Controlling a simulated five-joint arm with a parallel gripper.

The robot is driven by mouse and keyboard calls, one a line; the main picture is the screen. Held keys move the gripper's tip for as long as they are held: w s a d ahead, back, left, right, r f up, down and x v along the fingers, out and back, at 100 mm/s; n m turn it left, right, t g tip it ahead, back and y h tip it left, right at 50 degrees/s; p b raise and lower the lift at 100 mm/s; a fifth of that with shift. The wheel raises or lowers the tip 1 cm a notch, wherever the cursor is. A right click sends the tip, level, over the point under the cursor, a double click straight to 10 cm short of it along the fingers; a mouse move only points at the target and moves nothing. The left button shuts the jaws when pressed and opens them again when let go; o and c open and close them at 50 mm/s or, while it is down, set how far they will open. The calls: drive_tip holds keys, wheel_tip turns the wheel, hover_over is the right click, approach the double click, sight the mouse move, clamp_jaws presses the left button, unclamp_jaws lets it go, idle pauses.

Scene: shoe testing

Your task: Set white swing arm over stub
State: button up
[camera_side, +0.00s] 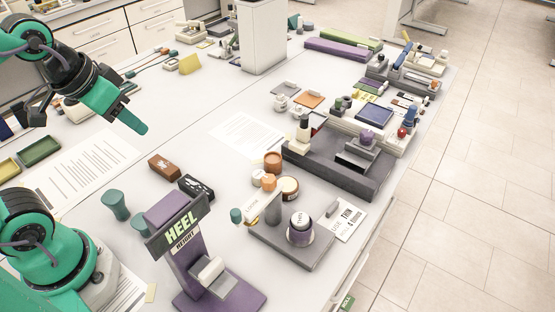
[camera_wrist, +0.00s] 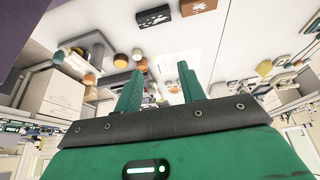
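The white swing arm (camera_side: 263,206) is a pale bar with an orange knob on top and a teal knob at its left end. It sits at the left side of a grey base plate (camera_side: 262,243). A short dark stub (camera_side: 300,229) with a pale round top stands on the same plate, to the right of the arm. The arm and stub look apart. My gripper (camera_side: 138,126) is high at the upper left, well away from both. In the wrist view its two green fingers (camera_wrist: 160,80) are spread with nothing held between them.
A purple heel-height stand (camera_side: 215,290) rises close in front of the plate. Brown and black blocks (camera_side: 164,167), teal pieces (camera_side: 115,205) and orange-topped jars (camera_side: 272,161) lie around it. A long grey fixture (camera_side: 340,168) stands behind. Bare table lies around the paper sheet (camera_side: 247,137).

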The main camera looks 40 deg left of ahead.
drive_tip(key=shift+s+a+f, duration=0.2)
drive_tip(key=shift+s+a, duration=0.1)
drive_tip(key=shift+a, duration=0.1)
drive_tip(key=w+d+m+g, duration=0.1)
drive_tip(key=d+m, duration=0.2)
drive_tip(key=d, duration=0.4)
drive_tip(key=w+d+f+m+g, duration=0.1)
drive_tip(key=d+m+g, duration=0.1)
drive_tip(key=d, duration=0.6)
drive_tip(key=w+d+f+m+g, duration=0.1)
drive_tip(key=d+m+g, duration=0.1)
drive_tip(key=d, duration=0.6)
drive_tip(key=shift+w+f+m, duration=0.1)
drive_tip(key=shift+f+m, duration=0.15)
drive_tip(key=shift+m, duration=0.55)
drive_tip(key=shift+f, duration=0.15)
